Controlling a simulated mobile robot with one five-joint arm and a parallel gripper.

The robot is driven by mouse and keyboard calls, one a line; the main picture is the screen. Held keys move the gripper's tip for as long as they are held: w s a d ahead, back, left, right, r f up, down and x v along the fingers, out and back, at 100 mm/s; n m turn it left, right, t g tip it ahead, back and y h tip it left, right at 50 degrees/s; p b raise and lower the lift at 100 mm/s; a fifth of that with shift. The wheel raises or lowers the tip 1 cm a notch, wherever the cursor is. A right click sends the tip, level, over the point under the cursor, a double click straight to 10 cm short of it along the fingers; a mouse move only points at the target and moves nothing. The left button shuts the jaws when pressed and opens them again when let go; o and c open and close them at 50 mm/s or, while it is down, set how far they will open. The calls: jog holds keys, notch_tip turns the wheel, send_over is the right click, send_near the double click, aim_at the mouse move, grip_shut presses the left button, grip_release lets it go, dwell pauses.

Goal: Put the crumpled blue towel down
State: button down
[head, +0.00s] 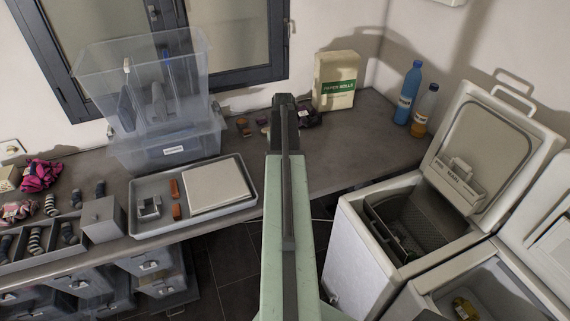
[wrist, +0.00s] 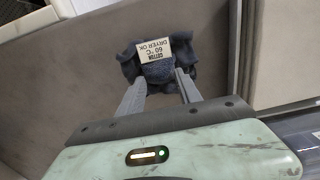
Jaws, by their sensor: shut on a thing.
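The crumpled blue towel (wrist: 158,70) is between the fingertips of my gripper (wrist: 160,84) in the wrist view. The gripper is shut on it. A cream label on the towel reads "cotton, 60 °C, dryer OK", upside down. Behind the towel is a plain grey-brown surface; I cannot tell whether the towel touches it. In the head view my arm reaches forward over the worktop (head: 345,150), and its own end hides the gripper and most or all of the towel.
A dark bundle (head: 309,114) shows beside my arm's end. Clear bins (head: 165,150) and a grey tray (head: 228,211) are left. Two open top-loaders (head: 362,250) stand right. The worktop's right part is clear.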

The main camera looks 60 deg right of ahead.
notch_tip(320, 180, down, 2)
jog(key=shift+f+b, duration=0.15)
jog(key=shift+b, duration=0.25)
jog(key=shift+r, duration=0.2)
jog(key=shift+f, duration=0.15)
jog(key=c, duration=0.8)
grip_release()
notch_tip(320, 180, up, 12)
jog(key=p, duration=1.2)
jog(key=shift+r, duration=0.2)
jog(key=shift+a, duration=0.1)
